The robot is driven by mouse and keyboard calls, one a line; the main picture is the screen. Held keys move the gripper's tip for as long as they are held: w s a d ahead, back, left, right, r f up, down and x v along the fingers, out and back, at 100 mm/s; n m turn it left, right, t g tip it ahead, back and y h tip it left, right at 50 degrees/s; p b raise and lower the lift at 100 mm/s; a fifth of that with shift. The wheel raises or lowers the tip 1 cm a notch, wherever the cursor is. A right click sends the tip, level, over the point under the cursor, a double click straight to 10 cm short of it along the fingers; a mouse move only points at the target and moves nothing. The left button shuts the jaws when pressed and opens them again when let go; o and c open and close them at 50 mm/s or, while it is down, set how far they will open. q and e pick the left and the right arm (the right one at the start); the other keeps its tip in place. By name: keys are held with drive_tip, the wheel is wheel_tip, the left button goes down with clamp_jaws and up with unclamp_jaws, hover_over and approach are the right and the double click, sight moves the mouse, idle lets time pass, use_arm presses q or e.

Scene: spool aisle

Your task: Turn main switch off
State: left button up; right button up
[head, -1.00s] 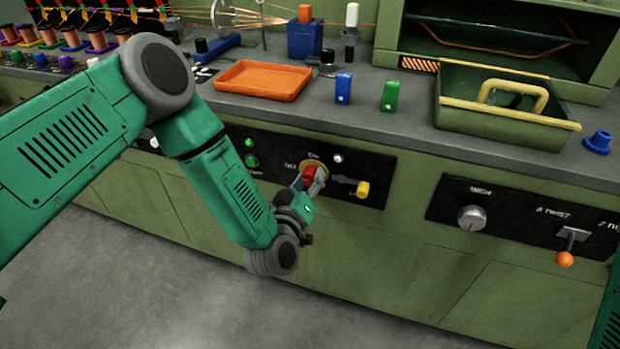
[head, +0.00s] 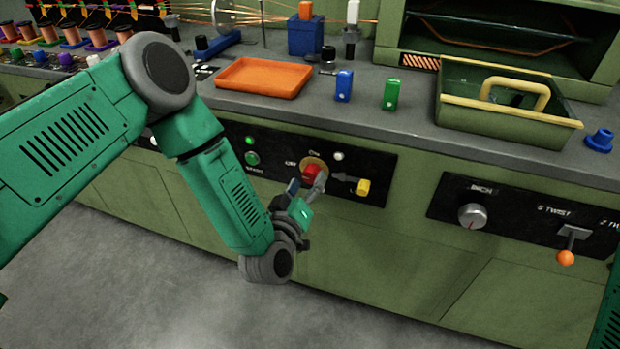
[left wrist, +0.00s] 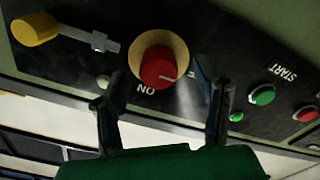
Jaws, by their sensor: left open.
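The main switch is a red rotary knob (head: 311,174) on a yellow disc, set in a black panel on the bench front. It also shows in the left wrist view (left wrist: 158,69), where its white mark points right, toward a partly hidden label and away from the ON label (left wrist: 146,87). My left gripper (head: 305,188) is open just in front of the knob. In the left wrist view its two fingers (left wrist: 160,85) stand apart on either side of the knob, with visible gaps. My right gripper is not in view.
A yellow-handled lever (head: 363,187) sits right of the knob. A green START button (left wrist: 263,95) and a red button (left wrist: 305,113) are on the same panel. An orange tray (head: 263,78) and a green tote (head: 480,122) stand on the bench above. The floor in front is clear.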

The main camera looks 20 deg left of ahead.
use_arm(q)
drive_tip(key=s, duration=1)
drive_tip(key=shift+a, duration=0.2)
drive_tip(key=shift+s+d+f, duration=0.1)
